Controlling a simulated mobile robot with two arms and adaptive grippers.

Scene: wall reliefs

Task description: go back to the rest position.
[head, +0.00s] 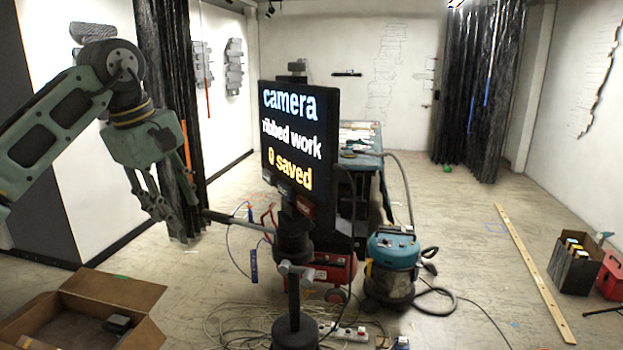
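My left gripper (172,210) hangs from my arm at the left of the head view, with its fingers pointing down and slightly right. It is in front of the dark curtain and left of the screen. The fingers overlap in this view, so I cannot tell whether they are open or shut. I see no object between them. My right gripper is not in view.
A screen (300,140) reading "camera ribbed work 0 saved" stands in the middle. A teal vacuum (392,262), tangled cables (250,325) and a cardboard box (115,291) are on the floor. A long yellow strip (534,270) lies right. Floor between vacuum and strip is mostly clear.

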